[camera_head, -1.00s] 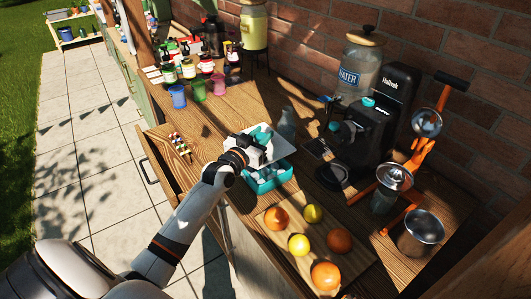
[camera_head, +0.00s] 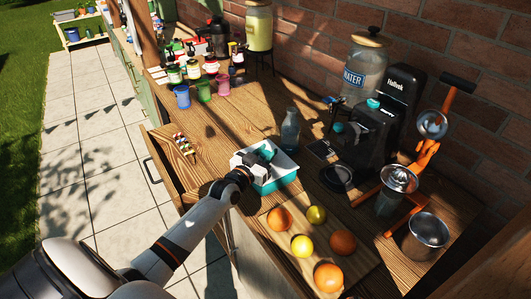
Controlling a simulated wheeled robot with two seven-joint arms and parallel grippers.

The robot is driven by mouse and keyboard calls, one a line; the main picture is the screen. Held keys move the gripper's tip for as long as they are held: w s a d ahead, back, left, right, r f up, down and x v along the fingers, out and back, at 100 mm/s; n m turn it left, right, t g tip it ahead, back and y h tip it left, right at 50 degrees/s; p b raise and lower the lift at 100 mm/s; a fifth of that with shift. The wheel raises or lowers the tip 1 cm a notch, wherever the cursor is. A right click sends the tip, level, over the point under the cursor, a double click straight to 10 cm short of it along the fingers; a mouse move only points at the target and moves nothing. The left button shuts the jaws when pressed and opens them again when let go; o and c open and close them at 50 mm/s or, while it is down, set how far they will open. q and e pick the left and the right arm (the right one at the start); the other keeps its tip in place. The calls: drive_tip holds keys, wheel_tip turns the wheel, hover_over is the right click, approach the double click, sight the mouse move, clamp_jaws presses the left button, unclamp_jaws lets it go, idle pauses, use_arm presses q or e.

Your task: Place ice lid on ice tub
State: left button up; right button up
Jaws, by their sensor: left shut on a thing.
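The teal ice tub (camera_head: 279,185) stands on the wooden counter in the middle of the head view. The white ice lid (camera_head: 284,165) lies over the tub's top, roughly level, with the teal side showing below it. I cannot tell whether it is fully seated. My left gripper (camera_head: 263,153) is over the lid's left part, shut on the lid. The gripper hides part of the lid and the tub's near left side. My right gripper is not in view.
A clear bottle (camera_head: 290,130) stands just behind the tub. A black coffee machine (camera_head: 375,140) is to the right. Oranges and lemons lie on a board (camera_head: 320,262) in front. An open drawer (camera_head: 180,150) with striped items is at left.

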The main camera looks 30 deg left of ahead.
use_arm(q)
drive_tip(key=o, duration=0.5)
drive_tip(key=shift+f, duration=0.2)
drive_tip(key=o, duration=0.5)
drive_tip(key=shift+r, duration=0.1)
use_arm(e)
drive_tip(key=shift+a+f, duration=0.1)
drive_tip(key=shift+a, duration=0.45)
use_arm(q)
drive_tip(key=shift+r, duration=0.1)
drive_tip(key=shift+r+p, duration=0.3)
drive_tip(key=shift+p, duration=0.05)
drive_tip(key=s+b, duration=0.1)
drive_tip(key=s, duration=1.1)
drive_tip(key=shift+b, duration=0.3)
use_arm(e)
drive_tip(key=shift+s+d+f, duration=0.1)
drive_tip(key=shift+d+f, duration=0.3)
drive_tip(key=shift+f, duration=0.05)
